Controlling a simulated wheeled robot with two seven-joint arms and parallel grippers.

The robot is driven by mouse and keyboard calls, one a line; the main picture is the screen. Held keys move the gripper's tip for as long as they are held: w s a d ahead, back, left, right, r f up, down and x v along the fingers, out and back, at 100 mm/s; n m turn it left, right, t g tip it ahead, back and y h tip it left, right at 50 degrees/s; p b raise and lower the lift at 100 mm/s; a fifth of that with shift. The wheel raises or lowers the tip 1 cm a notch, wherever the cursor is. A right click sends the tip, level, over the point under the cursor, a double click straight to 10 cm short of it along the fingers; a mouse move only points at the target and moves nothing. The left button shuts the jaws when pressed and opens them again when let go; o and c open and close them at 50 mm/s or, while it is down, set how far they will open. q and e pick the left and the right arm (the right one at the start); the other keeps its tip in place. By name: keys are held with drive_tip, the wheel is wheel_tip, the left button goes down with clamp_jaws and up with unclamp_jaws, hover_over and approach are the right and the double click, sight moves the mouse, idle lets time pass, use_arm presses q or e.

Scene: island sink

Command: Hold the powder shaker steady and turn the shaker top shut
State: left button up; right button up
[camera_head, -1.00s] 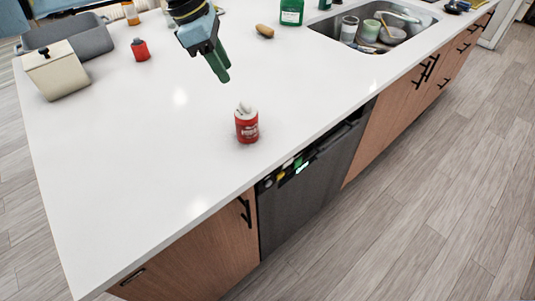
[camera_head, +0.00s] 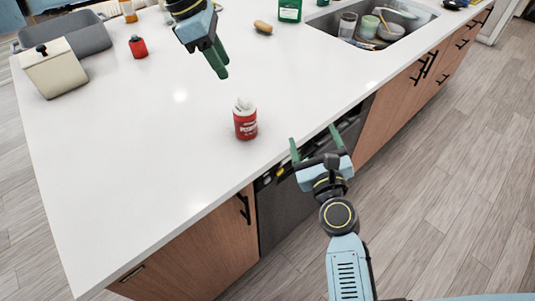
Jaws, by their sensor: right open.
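The powder shaker (camera_head: 245,125) is a small red can with white lettering, upright on the white counter near its front edge. Its white shaker top (camera_head: 243,105) sits on the can, with a part sticking up. My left gripper (camera_head: 221,72) hangs over the counter behind the shaker, apart from it; its fingers overlap in this view, so I cannot tell how far they are parted. My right gripper (camera_head: 316,143) is open and empty at the counter's front edge, to the right of the shaker, with its fingers spread and not touching it.
A red bottle with a dark cap (camera_head: 138,47), a beige box (camera_head: 54,70) and a grey bin (camera_head: 85,38) stand at the back left. A brown oval item (camera_head: 263,27), a green bottle (camera_head: 290,10) and a sink (camera_head: 335,25) with dishes lie behind. The counter around the shaker is clear.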

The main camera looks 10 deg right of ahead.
sight(250, 125)
drive_tip(key=s+a+m+g+y, duration=0.1)
drive_tip(key=s+a+y, duration=0.3)
drive_tip(key=a, duration=0.7)
drive_tip(key=shift+y, duration=0.3)
drive_tip(key=x, duration=1.4)
drive_tip(key=shift+w+d+f, duration=0.1)
drive_tip(key=shift+d, duration=0.05)
